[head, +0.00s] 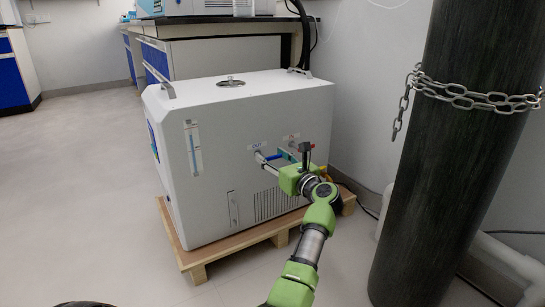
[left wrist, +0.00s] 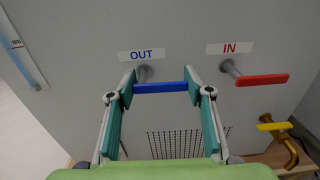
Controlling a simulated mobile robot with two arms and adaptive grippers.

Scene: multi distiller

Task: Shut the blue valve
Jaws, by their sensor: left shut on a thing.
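The blue valve (left wrist: 160,87) is a flat blue handle on a grey stem under the OUT label (left wrist: 141,55), on the side of the white machine (head: 235,125). In the left wrist view its handle lies horizontal. My left gripper (left wrist: 159,81) is shut on the handle, with one finger at each end of it. In the head view the left gripper (head: 275,156) reaches the machine's side panel, and the fingers partly cover the blue handle. My right gripper is in neither view.
A red valve (left wrist: 262,80) under the IN label (left wrist: 229,48) sits just right of the blue one. A yellow valve (left wrist: 275,126) is lower right. The machine stands on a wooden pallet (head: 245,243). A dark cylinder (head: 450,170) with a chain (head: 470,97) stands at the right.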

